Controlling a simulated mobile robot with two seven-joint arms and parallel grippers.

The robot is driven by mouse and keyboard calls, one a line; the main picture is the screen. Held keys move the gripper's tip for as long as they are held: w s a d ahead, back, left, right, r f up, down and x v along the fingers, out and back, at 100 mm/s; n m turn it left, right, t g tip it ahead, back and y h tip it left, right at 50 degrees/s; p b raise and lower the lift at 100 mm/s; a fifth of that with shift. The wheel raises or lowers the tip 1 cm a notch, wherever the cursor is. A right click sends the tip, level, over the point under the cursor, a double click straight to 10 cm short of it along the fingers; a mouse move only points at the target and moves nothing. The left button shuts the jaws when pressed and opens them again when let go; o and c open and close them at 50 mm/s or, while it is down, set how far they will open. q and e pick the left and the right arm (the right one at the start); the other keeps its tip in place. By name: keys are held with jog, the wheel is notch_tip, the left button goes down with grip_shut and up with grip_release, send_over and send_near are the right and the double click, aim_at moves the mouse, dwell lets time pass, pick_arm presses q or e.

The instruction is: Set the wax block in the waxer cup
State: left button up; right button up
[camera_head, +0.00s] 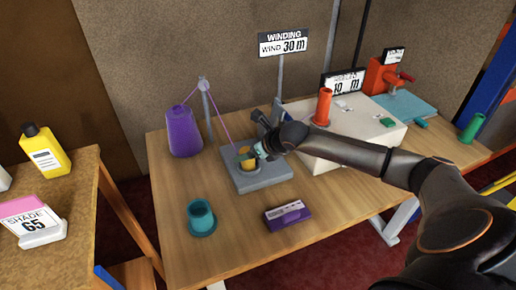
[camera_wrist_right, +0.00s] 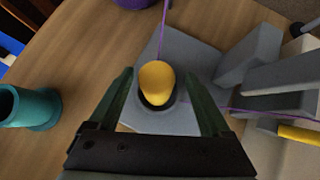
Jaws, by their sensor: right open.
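The yellow wax block (camera_wrist_right: 156,80) sits upright in the dark round waxer cup (camera_wrist_right: 157,104) on the grey waxer base (camera_head: 262,182). In the head view the wax block (camera_head: 247,163) shows partly beside my right gripper (camera_head: 261,152). In the right wrist view my right gripper (camera_wrist_right: 160,95) is open, with one green finger on each side of the block and a visible gap to each. How deep the block sits in the cup is hard to tell. My left gripper is not in view.
A purple thread runs from the purple cone (camera_head: 184,132) over a post (camera_head: 207,110) to the waxer. The white winder (camera_head: 345,150) with an orange cone (camera_head: 323,106) stands to the right. A teal cup-like piece (camera_head: 202,218) and purple box (camera_head: 287,214) lie in front.

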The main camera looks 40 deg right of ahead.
jog(key=p+v, duration=0.1)
jog(key=v, duration=1)
jog(key=shift+s+r, duration=0.2)
jog(key=shift+s, duration=0.1)
